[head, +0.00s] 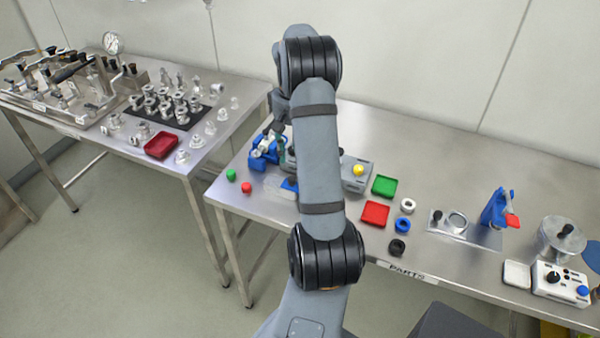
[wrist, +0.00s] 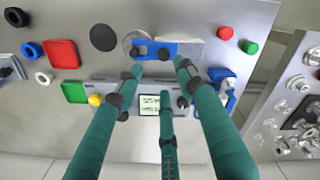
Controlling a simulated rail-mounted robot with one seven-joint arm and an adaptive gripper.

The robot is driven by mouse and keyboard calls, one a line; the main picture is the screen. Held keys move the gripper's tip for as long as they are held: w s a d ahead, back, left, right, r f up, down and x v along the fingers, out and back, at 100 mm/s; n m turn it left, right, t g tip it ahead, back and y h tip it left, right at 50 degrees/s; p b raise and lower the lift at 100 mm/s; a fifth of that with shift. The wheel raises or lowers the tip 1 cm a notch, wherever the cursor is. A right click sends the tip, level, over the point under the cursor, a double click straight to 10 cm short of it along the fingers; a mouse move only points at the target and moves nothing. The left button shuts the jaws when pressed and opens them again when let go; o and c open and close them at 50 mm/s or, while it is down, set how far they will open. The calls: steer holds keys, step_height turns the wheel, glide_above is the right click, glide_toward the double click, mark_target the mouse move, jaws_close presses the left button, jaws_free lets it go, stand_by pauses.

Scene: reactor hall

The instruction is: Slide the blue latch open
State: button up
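The blue latch (wrist: 155,50) shows near the top middle of the wrist view, a flat blue piece with small dark knobs on a pale grey plate. In the head view only a bit of its blue (head: 289,185) shows beside my arm, which hides the rest. Two fingertips lie just below the latch in the wrist picture, one toward each end; the third is lower, by the display box. I cannot tell the height gap, and no contact is clear. In the head view my arm mostly hides the gripper.
A grey box with a yellow knob (head: 359,170) and a small display (wrist: 149,104) stands close to the fingers. A blue fixture (head: 265,150) stands nearby. Red (head: 247,187) and green (head: 231,175) buttons, a red tray (head: 375,214) and a green tray (head: 384,186) are around.

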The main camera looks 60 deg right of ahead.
steer(key=f, duration=0.4)
steer(key=f+p, duration=0.1)
steer(key=f, duration=0.3)
steer(key=shift+w+a+f, duration=0.1)
steer(key=shift+w+a, duration=0.05)
steer(key=shift+a, duration=0.05)
steer(key=shift+w+f, duration=0.15)
steer(key=shift+f, duration=0.35)
jaws_close()
